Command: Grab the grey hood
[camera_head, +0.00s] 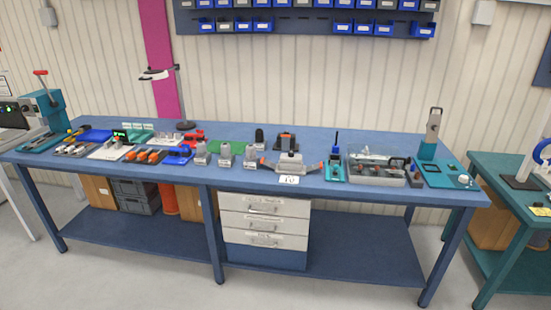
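Several small grey hood-like pieces stand in a row at the middle of the blue workbench (330,194). One grey piece (200,154) is at the left of this row, another (225,155) is beside it, and a third (250,157) is further right. A larger light-grey housing (289,162) with orange-tipped levers at its sides stands right of them. I cannot tell for sure at this size which one is the grey hood. My gripper is not in view.
A grey tray (378,181) with parts and a teal fixture (431,150) stand to the right. Orange-handled parts (146,157) and a lamp (183,110) are left of the grey pieces. Drawers (264,222) hang below. Floor in front is clear.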

